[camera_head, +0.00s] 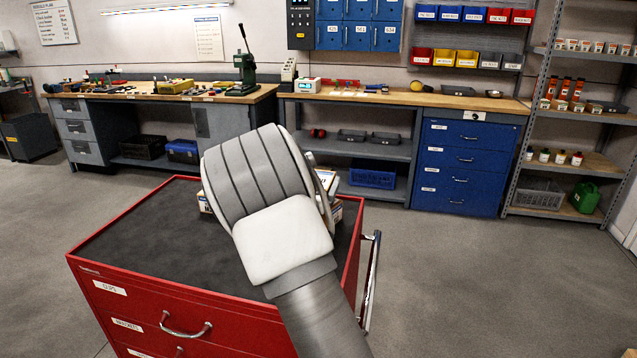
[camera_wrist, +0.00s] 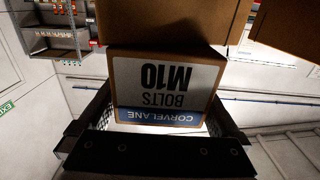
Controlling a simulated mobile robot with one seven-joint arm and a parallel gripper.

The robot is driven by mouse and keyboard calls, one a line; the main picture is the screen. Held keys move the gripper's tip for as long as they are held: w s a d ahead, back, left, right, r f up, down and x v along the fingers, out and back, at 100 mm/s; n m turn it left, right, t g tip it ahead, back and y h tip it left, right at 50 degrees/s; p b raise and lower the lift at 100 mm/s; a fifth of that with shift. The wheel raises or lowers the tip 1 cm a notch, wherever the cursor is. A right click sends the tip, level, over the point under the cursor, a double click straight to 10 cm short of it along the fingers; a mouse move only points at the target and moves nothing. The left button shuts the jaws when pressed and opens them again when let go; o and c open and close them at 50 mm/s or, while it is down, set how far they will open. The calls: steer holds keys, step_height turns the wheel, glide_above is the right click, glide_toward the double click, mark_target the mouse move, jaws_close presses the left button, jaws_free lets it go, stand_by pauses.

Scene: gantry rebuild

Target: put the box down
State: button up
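The box is brown cardboard with a white and blue label reading CORVELANE BOLTS M10, upside down in the wrist view (camera_wrist: 165,85). My gripper (camera_wrist: 165,128) has its dark fingers along both sides of this box, and they appear to touch it. In the head view my wrist covers the gripper and most of what lies behind it. Small parts of cardboard boxes (camera_head: 326,179) show past its edges, above the far right part of the red cabinet (camera_head: 200,312). Whether the held box touches the cabinet's dark top is hidden.
More brown cardboard (camera_wrist: 292,28) shows at the wrist view's upper right, close to the held box. The left part of the cabinet's dark mat (camera_head: 150,230) is bare, inside a raised red rim. Workbenches (camera_head: 400,98) and a shelf rack (camera_head: 575,115) stand farther back.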

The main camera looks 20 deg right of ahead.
steer(key=shift+r, duration=0.1)
steer(key=shift+r, duration=0.2)
steer(key=s+a+r+n+g+y, duration=0.2)
steer(key=s+a+y, duration=0.5)
steer(key=s, duration=0.4)
steer(key=s+a+r+n+g+y, duration=0.2)
steer(key=s+a+r+y, duration=0.15)
steer(key=s+a, duration=0.7)
steer(key=s+d+n+g, duration=0.1)
steer(key=s+d+g, duration=0.1)
steer(key=s, duration=0.8)
steer(key=s+d+f+n+g, duration=0.1)
steer(key=s+g, duration=0.2)
steer(key=s, duration=0.8)
steer(key=shift+s+d+f+n, duration=0.15)
steer(key=shift+s+d+n, duration=0.1)
steer(key=shift+d+n, duration=0.15)
steer(key=shift+h+p, duration=0.25)
steer(key=shift+p, duration=0.05)
